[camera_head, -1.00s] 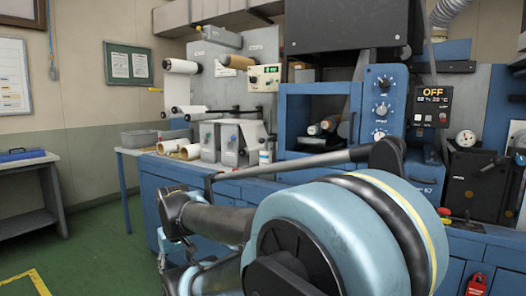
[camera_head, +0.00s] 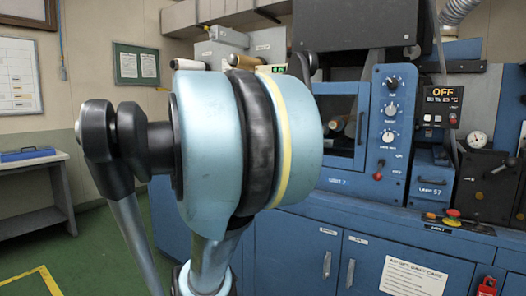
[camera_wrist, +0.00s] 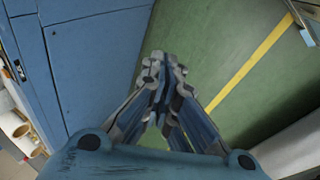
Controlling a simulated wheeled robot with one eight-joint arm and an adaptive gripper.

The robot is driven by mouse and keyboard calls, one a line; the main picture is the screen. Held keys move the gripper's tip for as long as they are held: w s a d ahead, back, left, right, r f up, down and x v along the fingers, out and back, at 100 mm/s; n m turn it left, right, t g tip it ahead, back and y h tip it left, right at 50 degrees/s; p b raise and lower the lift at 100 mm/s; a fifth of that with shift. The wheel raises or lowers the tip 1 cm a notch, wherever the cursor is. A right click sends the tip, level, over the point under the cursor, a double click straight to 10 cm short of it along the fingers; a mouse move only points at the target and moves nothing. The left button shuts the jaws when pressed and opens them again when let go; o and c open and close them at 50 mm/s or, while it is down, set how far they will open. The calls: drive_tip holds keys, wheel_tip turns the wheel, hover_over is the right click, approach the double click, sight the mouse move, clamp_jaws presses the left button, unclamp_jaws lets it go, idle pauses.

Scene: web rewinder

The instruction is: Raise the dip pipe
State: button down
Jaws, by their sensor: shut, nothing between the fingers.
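I cannot make out the dip pipe in either view. My arm covers the left middle of the head view and hides part of the bench and the rolls behind it. My gripper (camera_wrist: 163,70) is in the wrist view, shut and empty, with its fingertips together above the green floor beside a blue cabinet. The gripper cannot be made out in the head view.
The blue machine (camera_head: 345,185) stands at centre right, with a dial panel (camera_head: 391,120) and a display reading OFF (camera_head: 441,95). A small red lever (camera_head: 379,170) is below the dials. A grey table (camera_head: 35,165) stands at the left. Green floor (camera_wrist: 215,60) with a yellow line is open.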

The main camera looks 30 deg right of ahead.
drive_tip(key=w+d+r+n+h, duration=0.2)
drive_tip(key=w+d+r+n, duration=0.3)
drive_tip(key=d, duration=0.6)
drive_tip(key=w+d+r+n+h, duration=0.3)
drive_tip(key=w+d+r+n, duration=0.2)
drive_tip(key=w+d, duration=0.4)
drive_tip(key=w+d+r+n+t+h, duration=0.1)
drive_tip(key=w+d+r+n, duration=0.4)
drive_tip(key=d, duration=0.8)
drive_tip(key=w+r+h, duration=0.1)
drive_tip(key=w, duration=0.1)
drive_tip(key=shift+w+d+h, duration=0.3)
drive_tip(key=shift+w, duration=0.1)
drive_tip(key=shift+d, duration=0.1)
drive_tip(key=w+d, duration=0.3)
drive_tip(key=d, duration=0.5)
drive_tip(key=shift+w+d+f, duration=0.25)
drive_tip(key=shift+f, duration=0.1)
